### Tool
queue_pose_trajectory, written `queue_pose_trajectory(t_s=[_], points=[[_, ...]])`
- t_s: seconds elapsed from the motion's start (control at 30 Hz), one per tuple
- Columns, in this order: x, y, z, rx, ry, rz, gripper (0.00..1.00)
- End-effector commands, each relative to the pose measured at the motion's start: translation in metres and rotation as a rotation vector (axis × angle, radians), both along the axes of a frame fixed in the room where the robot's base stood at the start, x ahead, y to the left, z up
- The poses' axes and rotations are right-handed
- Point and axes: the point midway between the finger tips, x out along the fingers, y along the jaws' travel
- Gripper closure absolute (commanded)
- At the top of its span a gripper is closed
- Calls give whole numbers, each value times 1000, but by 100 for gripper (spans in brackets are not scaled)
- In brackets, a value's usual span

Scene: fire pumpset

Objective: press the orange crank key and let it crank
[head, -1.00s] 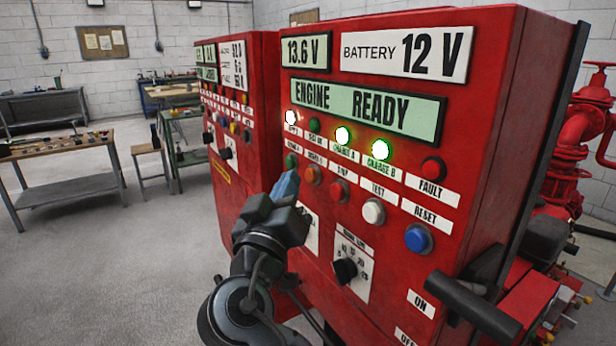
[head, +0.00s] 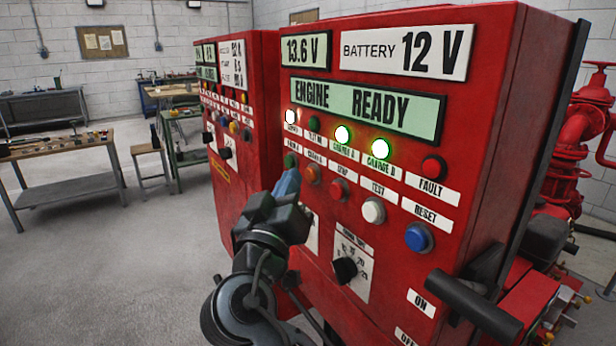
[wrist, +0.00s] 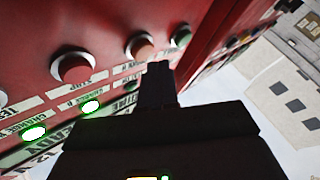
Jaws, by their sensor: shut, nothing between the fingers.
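The orange crank key (head: 312,174) is a round button in the lower row of the red panel, between a green button (head: 291,160) and a red one (head: 338,190). My gripper (head: 288,182) is shut and empty, its blue-grey tips just left of and below the orange key in the head view. In the wrist view the tips (wrist: 158,70) lie beside the edge of the orange key (wrist: 139,45). I cannot tell whether they touch it. The display (head: 362,107) reads "ENGINE READY".
White, blue and dark red buttons (head: 418,237) sit to the right on the same panel. A black rotary knob (head: 345,271) is below and a black handle (head: 473,306) juts out at lower right. A second red cabinet (head: 255,150) stands to the left. Workbenches (head: 68,188) are farther off.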

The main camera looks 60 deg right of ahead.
Motion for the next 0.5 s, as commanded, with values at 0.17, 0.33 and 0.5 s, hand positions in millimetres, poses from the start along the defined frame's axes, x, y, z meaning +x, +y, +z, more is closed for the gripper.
queue_pose_trajectory(t_s=[0.17,0.33,0.5], points=[[-2,-6,-1,-1,-1,-2,100],[-1,-7,0,0,0,-1,100],[-1,-7,0,0,0,-1,100]])
